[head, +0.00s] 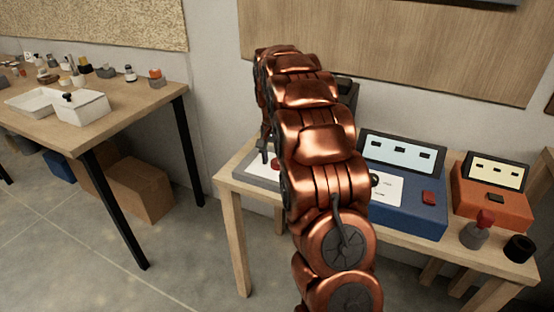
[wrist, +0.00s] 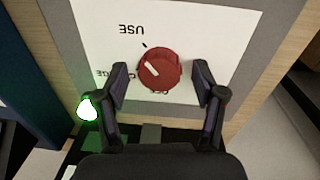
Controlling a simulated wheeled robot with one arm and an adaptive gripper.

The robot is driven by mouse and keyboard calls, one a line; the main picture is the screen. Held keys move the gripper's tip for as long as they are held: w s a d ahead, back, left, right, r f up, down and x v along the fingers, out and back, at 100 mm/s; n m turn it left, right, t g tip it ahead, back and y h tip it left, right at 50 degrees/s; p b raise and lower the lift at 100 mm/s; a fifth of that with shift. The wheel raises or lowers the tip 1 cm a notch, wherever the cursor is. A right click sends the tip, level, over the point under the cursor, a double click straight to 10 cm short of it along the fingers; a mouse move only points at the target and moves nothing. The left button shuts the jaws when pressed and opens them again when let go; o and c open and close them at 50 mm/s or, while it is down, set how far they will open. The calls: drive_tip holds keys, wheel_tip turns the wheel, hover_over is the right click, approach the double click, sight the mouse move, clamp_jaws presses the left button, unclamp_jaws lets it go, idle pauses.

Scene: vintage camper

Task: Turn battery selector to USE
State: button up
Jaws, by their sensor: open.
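The battery selector is a round red knob (wrist: 160,68) on a white label plate (wrist: 215,40). The word USE shows upside down above the knob in the wrist view, and a partly covered label that looks like CHARGE is at its left. A third label below is mostly hidden. The knob's white pointer line slants to the upper left in this view, between USE and the left label. My gripper (wrist: 160,73) is open, one finger on each side of the knob, with visible gaps. In the head view my arm hides most of the selector panel (head: 262,170).
A blue device (head: 405,205) and an orange device (head: 490,205) stand right of the selector on the wooden table. A red-topped grey object (head: 476,230) and a black cylinder (head: 519,248) are near its front edge. Another table (head: 130,110) stands left, with floor between.

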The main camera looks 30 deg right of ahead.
sight(275, 160)
drive_tip(key=shift+r, duration=0.1)
wheel_tip(275, 160, up, 12)
drive_tip(key=shift+w+a, duration=0.2)
drive_tip(key=shift+w, duration=0.1)
idle(0.6)
idle(0.6)
